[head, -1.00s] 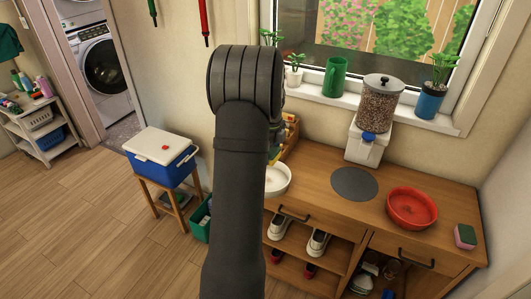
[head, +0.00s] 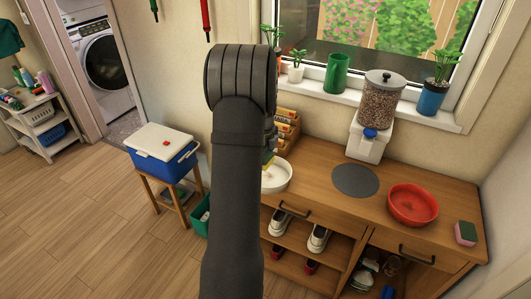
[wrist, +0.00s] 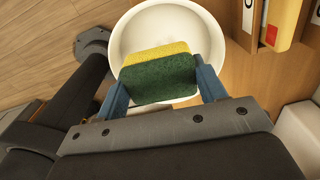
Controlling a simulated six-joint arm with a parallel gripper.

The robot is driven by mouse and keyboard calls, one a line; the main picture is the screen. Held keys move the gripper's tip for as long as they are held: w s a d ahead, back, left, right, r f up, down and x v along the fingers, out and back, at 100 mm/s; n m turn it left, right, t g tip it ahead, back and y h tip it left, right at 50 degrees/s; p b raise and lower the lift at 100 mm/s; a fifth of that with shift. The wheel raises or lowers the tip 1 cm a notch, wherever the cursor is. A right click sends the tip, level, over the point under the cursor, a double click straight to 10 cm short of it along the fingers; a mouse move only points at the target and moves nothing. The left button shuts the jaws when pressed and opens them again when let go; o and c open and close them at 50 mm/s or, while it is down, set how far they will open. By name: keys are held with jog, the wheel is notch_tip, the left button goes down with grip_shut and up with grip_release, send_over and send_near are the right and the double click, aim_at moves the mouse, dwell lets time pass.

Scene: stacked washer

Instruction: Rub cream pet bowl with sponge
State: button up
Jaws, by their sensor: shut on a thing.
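The cream pet bowl (head: 277,178) sits at the left end of the wooden bench top, partly hidden behind my arm in the head view. In the wrist view the bowl (wrist: 205,35) lies right under the fingers. My gripper (wrist: 162,88) is shut on a yellow and green sponge (wrist: 160,75), one blue finger on each side. The sponge covers part of the bowl's inside; I cannot tell whether it touches the bowl. In the head view only a bit of the sponge (head: 268,159) shows beside my arm, just at the bowl.
A red bowl (head: 413,205), a grey round mat (head: 355,180) and a pink and green sponge (head: 466,233) are on the bench top. A food dispenser (head: 370,140) stands behind. A box with books or packets (head: 287,125) is close behind the cream bowl.

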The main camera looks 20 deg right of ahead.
notch_tip(320, 180, down, 6)
jog(key=shift+r, duration=0.15)
jog(key=shift+s+d+f, duration=0.15)
jog(key=shift+d+f, duration=0.05)
jog(key=shift+d, duration=0.05)
jog(key=shift+s+d, duration=0.3)
jog(key=shift+d, duration=0.2)
jog(key=shift+s+d, duration=0.3)
jog(key=shift+d, duration=0.2)
jog(key=shift+w+a+f, duration=0.1)
jog(key=shift+w+a, duration=0.3)
jog(key=shift+a, duration=0.25)
jog(key=shift+w+a, duration=0.35)
jog(key=shift+a, duration=0.3)
jog(key=shift+r, duration=4.1)
